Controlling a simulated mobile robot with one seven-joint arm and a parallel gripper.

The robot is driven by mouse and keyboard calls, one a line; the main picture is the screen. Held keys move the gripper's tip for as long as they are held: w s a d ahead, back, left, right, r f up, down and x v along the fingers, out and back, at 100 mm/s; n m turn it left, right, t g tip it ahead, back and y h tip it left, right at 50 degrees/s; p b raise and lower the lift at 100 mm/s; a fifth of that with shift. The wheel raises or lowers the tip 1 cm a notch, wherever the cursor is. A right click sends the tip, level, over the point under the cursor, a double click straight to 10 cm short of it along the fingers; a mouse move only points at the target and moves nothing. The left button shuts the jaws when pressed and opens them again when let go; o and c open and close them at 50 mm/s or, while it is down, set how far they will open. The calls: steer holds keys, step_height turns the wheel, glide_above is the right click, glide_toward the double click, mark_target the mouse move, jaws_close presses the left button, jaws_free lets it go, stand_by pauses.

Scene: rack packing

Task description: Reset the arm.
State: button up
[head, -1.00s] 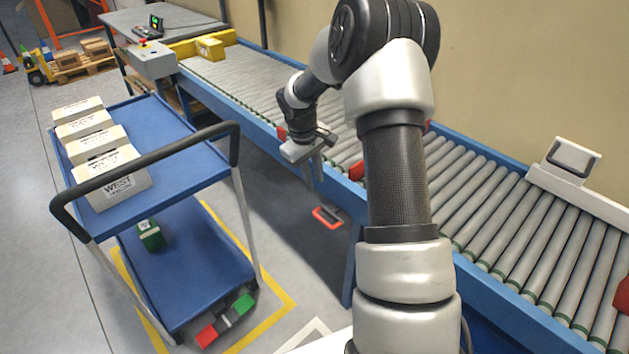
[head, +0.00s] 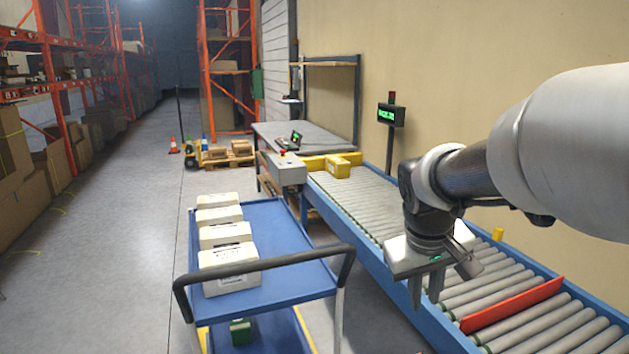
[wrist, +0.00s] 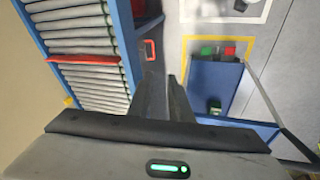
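My gripper (head: 426,303) hangs in the head view over the near edge of the roller conveyor, fingers pointing down. A gap shows between its two fingers, and nothing is held. In the wrist view the fingers (wrist: 167,85) point away from the camera, above the floor between conveyor and cart. My arm reaches in from the right of the head view, bent at the wrist.
The roller conveyor (head: 372,206) has a red bar (head: 513,304) across it and a yellow box (head: 338,168) at its far end. A blue cart (head: 291,245) carries several white boxes (head: 225,233), with a green box (head: 241,332) below. Open floor lies left.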

steer(key=s+a+r+m+t+y, duration=0.1)
steer(key=s+a+r, duration=0.15)
steer(key=s, duration=0.55)
steer(key=s+a+r+m+t+y, duration=0.1)
steer(key=s+a, duration=0.2)
steer(key=s, duration=0.4)
step_height(320, 180, up, 18)
steer(key=p, duration=1.8)
steer(key=shift+s+f, duration=0.15)
steer(key=shift+s, duration=0.2)
